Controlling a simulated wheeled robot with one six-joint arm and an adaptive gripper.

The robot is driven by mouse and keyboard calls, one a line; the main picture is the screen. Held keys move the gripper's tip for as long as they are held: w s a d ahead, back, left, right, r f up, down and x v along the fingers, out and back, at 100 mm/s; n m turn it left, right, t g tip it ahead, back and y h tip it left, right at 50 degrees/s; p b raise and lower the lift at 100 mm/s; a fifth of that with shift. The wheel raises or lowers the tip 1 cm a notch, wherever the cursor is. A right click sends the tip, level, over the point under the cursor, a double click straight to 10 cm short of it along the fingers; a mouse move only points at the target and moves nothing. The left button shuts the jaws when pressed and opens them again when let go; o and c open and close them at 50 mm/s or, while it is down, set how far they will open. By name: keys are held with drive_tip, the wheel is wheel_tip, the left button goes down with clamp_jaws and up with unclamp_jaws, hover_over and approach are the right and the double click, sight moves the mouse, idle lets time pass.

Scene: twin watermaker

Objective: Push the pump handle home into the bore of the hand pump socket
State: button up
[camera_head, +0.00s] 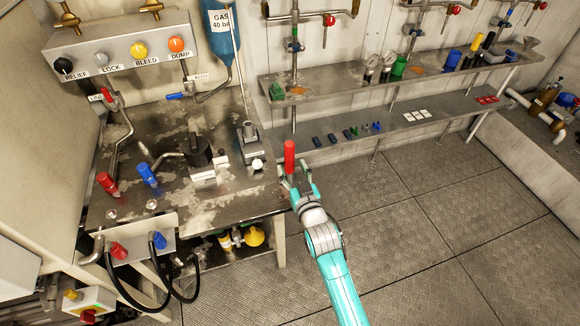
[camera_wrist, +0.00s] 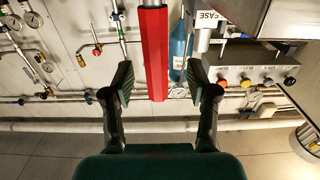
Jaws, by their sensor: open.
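The pump handle (camera_head: 289,157) has a red grip and stands upright beside the right edge of the steel bench. In the wrist view its red grip (camera_wrist: 155,50) lies between my two fingers, with a grey rod at the top edge. My gripper (camera_head: 297,183) is at the lower part of the red grip. Its fingers (camera_wrist: 159,80) are spread, with clear gaps on both sides of the grip. The handle's lower end is hidden. The hand pump socket appears to be the grey block (camera_head: 249,134) on the bench, left of my gripper; its bore cannot be made out.
A thin tall rod or line runs up above the grey block. A blue gas bottle (camera_head: 221,45) hangs behind. Wall shelves (camera_head: 430,122) stand at the back right. Floor (camera_head: 420,250) is clear.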

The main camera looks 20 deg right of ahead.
sight(291, 162)
drive_tip(key=shift+w+d, duration=0.15)
drive_tip(key=shift+w, duration=1)
drive_tip(key=shift+w+d, duration=0.1)
drive_tip(key=shift+w, duration=1.05)
drive_tip(key=shift+r, duration=0.1)
clamp_jaws()
